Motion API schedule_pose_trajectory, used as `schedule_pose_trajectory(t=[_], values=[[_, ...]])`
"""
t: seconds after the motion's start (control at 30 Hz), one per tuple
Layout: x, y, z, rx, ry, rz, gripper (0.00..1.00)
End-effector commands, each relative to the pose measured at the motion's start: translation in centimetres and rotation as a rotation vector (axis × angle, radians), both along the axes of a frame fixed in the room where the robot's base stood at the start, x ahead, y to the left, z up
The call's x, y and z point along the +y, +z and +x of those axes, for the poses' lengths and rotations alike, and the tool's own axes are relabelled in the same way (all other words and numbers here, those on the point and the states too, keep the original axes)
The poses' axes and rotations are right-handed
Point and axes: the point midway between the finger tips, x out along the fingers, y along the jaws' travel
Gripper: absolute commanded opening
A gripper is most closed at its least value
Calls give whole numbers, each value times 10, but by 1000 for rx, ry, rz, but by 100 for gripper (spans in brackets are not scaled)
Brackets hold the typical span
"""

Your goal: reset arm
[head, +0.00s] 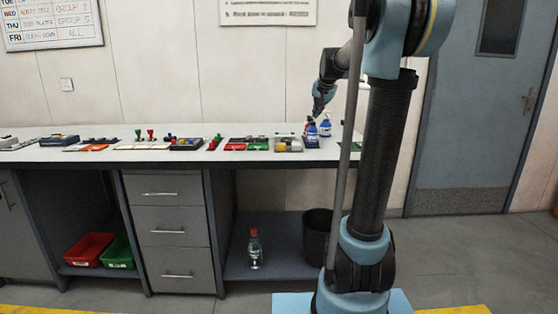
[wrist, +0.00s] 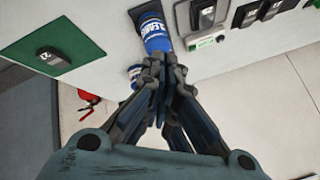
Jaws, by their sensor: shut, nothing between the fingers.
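My gripper (wrist: 168,118) fills the lower middle of the wrist view, with its fingers together and nothing between them. In the head view my gripper (head: 315,112) is small, at the right end of the bench, above or beside the blue bottles. A blue bottle with a white label (wrist: 154,32) lies just beyond the fingertips in the wrist view. I cannot tell whether the fingers touch it. Two blue bottles, one of them here (head: 325,128), stand on the bench in the head view.
The bench top (head: 60,155) carries several small parts and trays in a row. A green mat (wrist: 50,58) with a dark block lies near the bottle. Below are a red bin (head: 90,250), a green bin (head: 118,252), a clear bottle (head: 254,250) and a dark waste bin (head: 318,236).

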Motion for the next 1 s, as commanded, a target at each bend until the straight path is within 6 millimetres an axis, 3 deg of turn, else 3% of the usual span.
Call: schedule_pose_trajectory(t=[0.1, 0.57, 1.0], values=[[2, -19, -50, 43, 45, -39, 0], [4, -112, -228, 211, 227, -174, 0], [0, -227, -384, 372, 414, -276, 0]])
